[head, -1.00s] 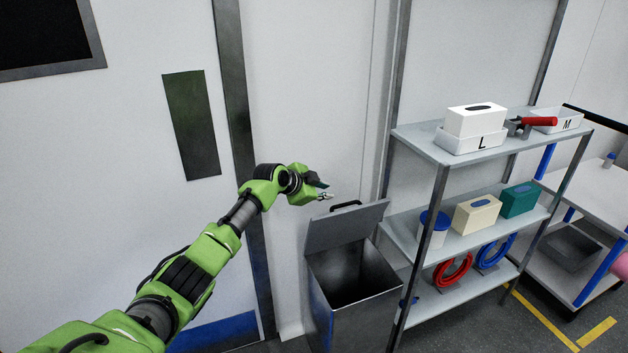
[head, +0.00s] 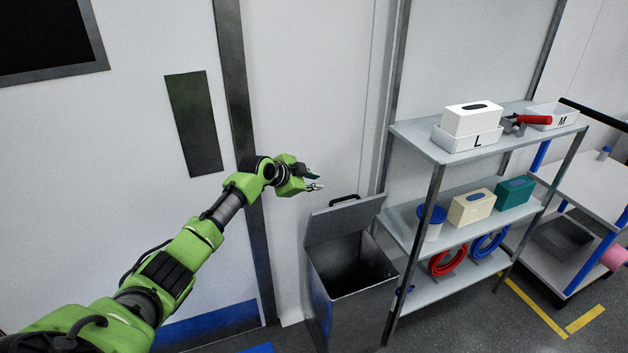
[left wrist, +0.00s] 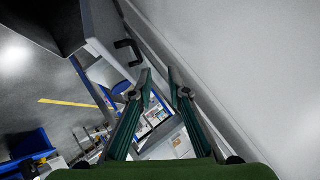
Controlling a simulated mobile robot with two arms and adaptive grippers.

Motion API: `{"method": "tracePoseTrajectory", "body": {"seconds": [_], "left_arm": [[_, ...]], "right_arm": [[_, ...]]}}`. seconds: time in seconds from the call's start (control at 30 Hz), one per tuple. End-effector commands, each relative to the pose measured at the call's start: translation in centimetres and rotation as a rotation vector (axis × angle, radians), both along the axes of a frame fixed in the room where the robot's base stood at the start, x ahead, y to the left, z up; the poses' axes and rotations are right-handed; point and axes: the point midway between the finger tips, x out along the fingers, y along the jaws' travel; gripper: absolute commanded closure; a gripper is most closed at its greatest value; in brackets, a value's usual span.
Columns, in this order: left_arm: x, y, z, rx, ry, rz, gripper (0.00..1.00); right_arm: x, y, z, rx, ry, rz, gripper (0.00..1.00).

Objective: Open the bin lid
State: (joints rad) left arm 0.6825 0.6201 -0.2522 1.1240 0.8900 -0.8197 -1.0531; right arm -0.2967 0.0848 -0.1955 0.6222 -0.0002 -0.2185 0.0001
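The grey metal bin (head: 350,285) stands on the floor left of the shelf. Its lid (head: 342,219) is raised and leans back at a steep angle, and the dark inside of the bin shows. A black handle (head: 345,199) sits at the lid's top edge. It also shows in the left wrist view (left wrist: 128,50), beyond the fingers. My left gripper (head: 316,181) is in the air up and left of the handle, apart from it. In the left wrist view its two fingers (left wrist: 160,95) are spread with nothing between them. My right gripper is not in view.
A metal shelf (head: 440,255) stands right of the bin, holding a white box (head: 472,119), tissue boxes and coiled hoses. A wall with a dark post (head: 240,110) is behind my left arm. Floor with yellow marking (head: 535,305) lies at the right.

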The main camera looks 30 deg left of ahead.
Motion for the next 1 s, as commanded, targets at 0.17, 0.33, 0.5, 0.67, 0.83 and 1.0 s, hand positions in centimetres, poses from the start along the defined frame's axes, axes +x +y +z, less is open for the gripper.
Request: {"method": "tracePoseTrajectory", "body": {"seconds": [0.17, 0.33, 0.5, 0.67, 0.83, 1.0], "left_arm": [[0.0, 0.0, 0.0, 0.000, 0.000, 0.000, 0.84], [-0.2, 0.1, 0.1, 0.002, 0.000, 0.001, 0.84], [-1.5, 0.4, 1.0, 0.004, -0.001, 0.000, 0.84], [-3.8, 0.8, 2.6, 0.005, -0.001, 0.000, 0.84], [-6.5, 1.2, 4.6, 0.005, 0.000, 0.001, 0.84], [-8.6, 1.4, 6.0, 0.004, 0.001, 0.001, 0.84]], "right_arm": [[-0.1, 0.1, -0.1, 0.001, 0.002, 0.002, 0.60], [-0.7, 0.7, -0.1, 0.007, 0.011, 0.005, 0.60], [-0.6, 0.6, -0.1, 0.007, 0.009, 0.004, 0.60], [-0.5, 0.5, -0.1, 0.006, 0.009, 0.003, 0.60], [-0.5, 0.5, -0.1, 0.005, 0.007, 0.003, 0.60], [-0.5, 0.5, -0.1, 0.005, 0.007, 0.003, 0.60]]}}
